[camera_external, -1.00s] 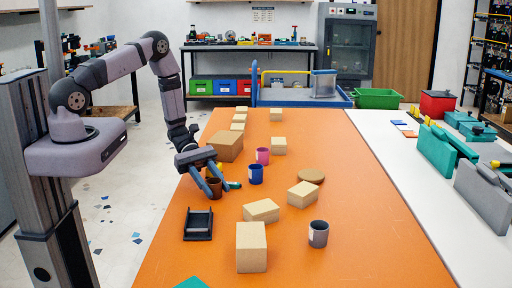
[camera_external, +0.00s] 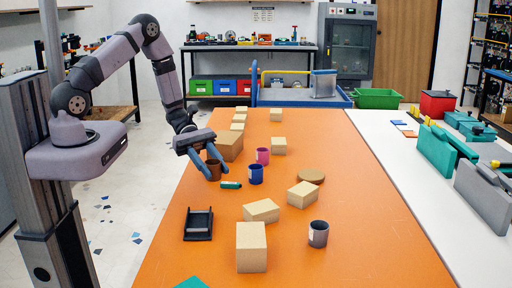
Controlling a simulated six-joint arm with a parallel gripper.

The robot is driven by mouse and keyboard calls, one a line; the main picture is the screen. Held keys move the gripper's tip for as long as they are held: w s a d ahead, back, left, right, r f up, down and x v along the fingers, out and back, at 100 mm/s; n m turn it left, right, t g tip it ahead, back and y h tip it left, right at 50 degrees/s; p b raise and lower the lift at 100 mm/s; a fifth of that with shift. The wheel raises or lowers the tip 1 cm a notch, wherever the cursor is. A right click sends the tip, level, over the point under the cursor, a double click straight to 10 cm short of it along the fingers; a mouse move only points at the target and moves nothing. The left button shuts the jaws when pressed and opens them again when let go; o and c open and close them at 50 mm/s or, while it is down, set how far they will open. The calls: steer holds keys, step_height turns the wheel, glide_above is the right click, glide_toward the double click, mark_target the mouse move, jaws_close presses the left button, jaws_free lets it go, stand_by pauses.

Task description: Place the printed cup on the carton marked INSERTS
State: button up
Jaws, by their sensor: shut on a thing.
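My gripper (camera_external: 216,177) is shut on a brown cup (camera_external: 214,167) and holds it upright, seemingly a little above the orange table. Other cups stand on the table: a pink one (camera_external: 262,156), a blue one (camera_external: 256,174) with a pale label, and a grey one (camera_external: 318,234) with a pale label. Several tan cartons stand about: a tall one (camera_external: 251,248) in front, flatter ones (camera_external: 262,211) and (camera_external: 303,195) behind it, a large one (camera_external: 231,143) just behind my gripper, and one at centre (camera_external: 279,146). No marking on any carton is legible, so I cannot tell which says INSERTS.
A small green item (camera_external: 231,185) lies right of the held cup. A black tray (camera_external: 198,226) sits at the left edge and a round brown disc (camera_external: 311,176) lies right of the blue cup. More small cartons (camera_external: 276,115) stand farther back. The table's right side is clear.

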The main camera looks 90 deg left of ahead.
steer(key=shift+r, duration=2)
